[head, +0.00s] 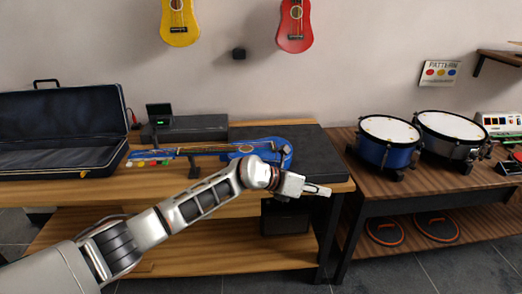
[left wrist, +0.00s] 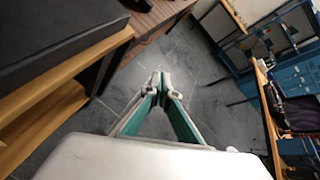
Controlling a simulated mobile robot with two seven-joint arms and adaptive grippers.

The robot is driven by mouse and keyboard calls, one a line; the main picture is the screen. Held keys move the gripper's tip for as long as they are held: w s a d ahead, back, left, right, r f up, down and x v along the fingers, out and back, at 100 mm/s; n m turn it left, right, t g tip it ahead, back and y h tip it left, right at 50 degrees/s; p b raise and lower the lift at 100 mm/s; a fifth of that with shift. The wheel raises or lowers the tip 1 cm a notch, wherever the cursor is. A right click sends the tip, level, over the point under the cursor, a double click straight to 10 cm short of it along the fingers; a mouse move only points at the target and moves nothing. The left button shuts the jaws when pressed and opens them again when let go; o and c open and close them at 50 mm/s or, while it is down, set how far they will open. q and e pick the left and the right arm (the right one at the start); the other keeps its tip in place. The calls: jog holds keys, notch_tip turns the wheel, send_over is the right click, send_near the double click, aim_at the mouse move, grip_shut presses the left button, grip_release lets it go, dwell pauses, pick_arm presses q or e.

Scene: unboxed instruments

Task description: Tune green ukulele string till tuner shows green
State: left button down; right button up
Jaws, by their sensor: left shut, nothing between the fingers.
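A blue ukulele (head: 275,147) lies on the wooden table with its neck pointing left. Small coloured pegs (head: 152,163), some red, green and yellow, show by its head end. A small dark tuner screen (head: 159,111) stands behind the head end with a small green mark low on it; its reading is too small to make out. My left gripper (head: 322,190) is shut and empty, in front of the table's right end and to the right of the ukulele's body. In the left wrist view its fingertips (left wrist: 161,77) meet over the floor. My right gripper is out of view.
An open dark case (head: 60,115) stands at the left of the table. A blue drum (head: 386,150) and a grey drum (head: 447,140) stand on the right-hand table. A yellow ukulele (head: 179,30) and a red ukulele (head: 295,32) hang on the wall.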

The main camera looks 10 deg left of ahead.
pick_arm(q)
jog(key=w+a+r+m+t+y, duration=0.25)
jog(key=w+a+r+y, duration=0.25)
jog(key=w+a, duration=0.5)
notch_tip(320, 180, up, 10)
jog(key=t+y+b, duration=0.1)
jog(key=t+y, duration=0.1)
jog(key=y, duration=0.3)
send_over(261, 148)
jog(key=shift+s+a+f+m+g, duration=0.1)
jog(key=shift+s+f+m+g, duration=0.15)
jog(key=shift+s+m, duration=0.15)
jog(key=shift+f, duration=0.1)
notch_tip(261, 148, down, 6)
jog(key=shift+f+b, duration=0.1)
jog(key=shift+b, duration=1.15)
jog(key=shift+f, duration=1.15)
